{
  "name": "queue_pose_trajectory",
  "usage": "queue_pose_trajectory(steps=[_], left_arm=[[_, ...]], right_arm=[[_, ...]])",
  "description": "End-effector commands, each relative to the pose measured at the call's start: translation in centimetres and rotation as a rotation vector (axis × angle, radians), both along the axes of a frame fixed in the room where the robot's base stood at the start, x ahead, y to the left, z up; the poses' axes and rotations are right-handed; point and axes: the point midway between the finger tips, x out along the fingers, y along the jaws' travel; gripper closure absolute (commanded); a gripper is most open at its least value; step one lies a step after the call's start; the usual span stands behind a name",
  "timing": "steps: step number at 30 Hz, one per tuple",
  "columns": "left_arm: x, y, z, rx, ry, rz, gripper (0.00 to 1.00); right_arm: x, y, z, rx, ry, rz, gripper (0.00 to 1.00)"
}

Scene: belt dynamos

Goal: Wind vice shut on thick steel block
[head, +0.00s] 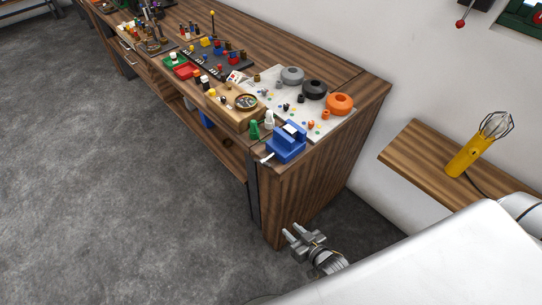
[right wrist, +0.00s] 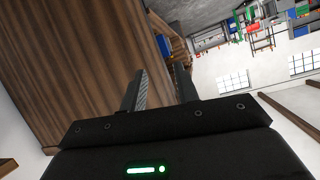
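A blue vice (head: 287,146) stands at the near right corner of the wooden bench. A small pale grey block (head: 292,130) shows at its top, between blue parts; I cannot tell whether the jaws touch it. A pale handle (head: 266,159) sticks out at the vice's left front. My right gripper (head: 290,231) is low beside the bench's end panel, well below the vice and apart from it. In the right wrist view its two fingers (right wrist: 160,82) stand apart with nothing between them. My left gripper is not in view.
The wooden bench (head: 330,150) carries a pale board (head: 311,108) with grey, black and orange round parts, a wooden box (head: 232,112) and small coloured pieces. A wooden shelf (head: 420,153) on the right holds a yellow caged lamp (head: 468,157). The grey floor (head: 130,200) at left is clear.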

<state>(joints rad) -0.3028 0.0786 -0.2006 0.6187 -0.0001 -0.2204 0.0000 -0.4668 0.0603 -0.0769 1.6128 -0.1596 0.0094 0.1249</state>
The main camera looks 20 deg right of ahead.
Motion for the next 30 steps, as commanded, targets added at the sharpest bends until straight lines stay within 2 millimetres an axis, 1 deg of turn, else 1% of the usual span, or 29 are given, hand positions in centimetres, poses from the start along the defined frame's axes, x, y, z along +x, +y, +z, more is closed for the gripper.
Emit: queue_pose_trajectory(steps=[1, 2, 3, 6, 9, 12, 16, 19, 23, 30], left_arm=[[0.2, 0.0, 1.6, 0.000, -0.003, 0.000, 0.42], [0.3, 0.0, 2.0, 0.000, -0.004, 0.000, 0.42], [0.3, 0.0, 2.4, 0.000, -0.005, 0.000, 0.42], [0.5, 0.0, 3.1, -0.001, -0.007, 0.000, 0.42], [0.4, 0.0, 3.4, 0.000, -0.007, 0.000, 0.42], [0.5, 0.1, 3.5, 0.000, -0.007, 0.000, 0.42], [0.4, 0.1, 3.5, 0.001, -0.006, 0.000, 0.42], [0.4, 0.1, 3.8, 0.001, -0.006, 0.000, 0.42], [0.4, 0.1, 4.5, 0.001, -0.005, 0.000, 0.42], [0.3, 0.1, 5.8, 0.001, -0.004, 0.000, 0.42]], right_arm=[[1.1, 0.1, 5.5, 0.024, -0.089, -0.002, 0.69], [1.6, 0.1, 8.0, 0.036, -0.138, -0.002, 0.69], [2.1, 0.2, 11.1, 0.051, -0.198, 0.001, 0.69], [2.7, 0.2, 16.9, 0.079, -0.309, 0.004, 0.69], [2.8, 0.3, 20.3, 0.094, -0.375, 0.010, 0.69], [2.8, 0.3, 21.7, 0.099, -0.403, 0.013, 0.69], [3.0, 0.4, 21.8, 0.100, -0.407, 0.013, 0.69], [3.7, 0.5, 21.9, 0.101, -0.408, 0.012, 0.69], [5.6, 1.1, 22.1, 0.101, -0.408, 0.012, 0.69], [10.0, 2.3, 22.0, 0.101, -0.407, 0.012, 0.69]])
